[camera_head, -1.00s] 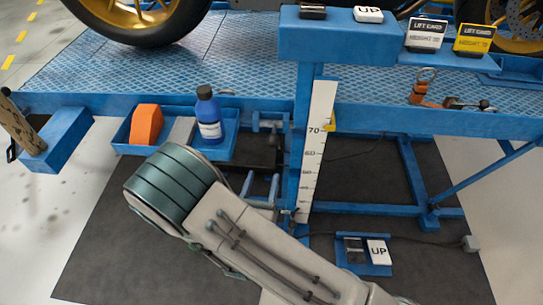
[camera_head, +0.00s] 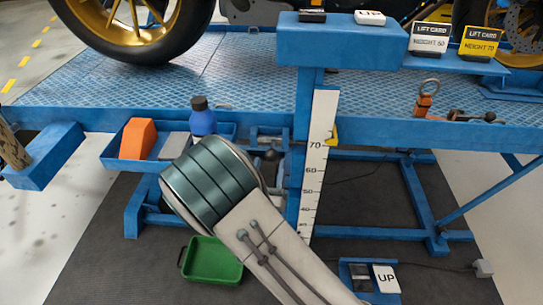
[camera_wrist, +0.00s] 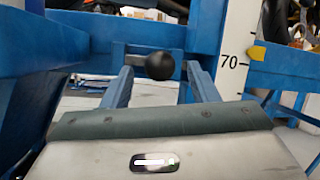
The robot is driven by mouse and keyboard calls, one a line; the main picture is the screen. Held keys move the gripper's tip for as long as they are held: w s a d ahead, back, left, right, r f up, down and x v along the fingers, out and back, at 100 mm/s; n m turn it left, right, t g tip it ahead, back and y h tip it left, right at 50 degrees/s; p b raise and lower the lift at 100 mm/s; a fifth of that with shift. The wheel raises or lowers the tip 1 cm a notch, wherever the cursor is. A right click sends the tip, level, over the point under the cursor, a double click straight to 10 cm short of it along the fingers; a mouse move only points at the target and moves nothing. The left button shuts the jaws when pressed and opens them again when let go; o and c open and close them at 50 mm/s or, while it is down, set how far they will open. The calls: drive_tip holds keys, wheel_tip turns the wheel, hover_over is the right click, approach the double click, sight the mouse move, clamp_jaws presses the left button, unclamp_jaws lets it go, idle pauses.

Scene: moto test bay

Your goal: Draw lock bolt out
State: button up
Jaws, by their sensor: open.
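The lock bolt shows as a round black knob (camera_wrist: 159,65) in the middle of the wrist view, in front of a blue crossbar under the lift platform. In the head view the dark knob (camera_head: 270,155) is small, just right of my arm's teal end. My gripper (camera_wrist: 159,70) is open, with one blue finger on each side of the knob in the wrist view. The knob appears centred between the fingertips, with gaps on both sides. I cannot tell whether the tips reach past it. In the head view my arm hides the fingers.
A height scale (camera_head: 318,165) on a blue post stands right of the knob. A blue tray (camera_head: 110,152) with an orange block (camera_head: 138,139) and a blue bottle (camera_head: 202,118) is left. A green tray (camera_head: 212,262) lies on the mat below. The platform (camera_head: 240,85) carries a motorcycle.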

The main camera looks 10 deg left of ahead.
sight(271, 155)
drive_tip(key=shift+x, duration=2.05)
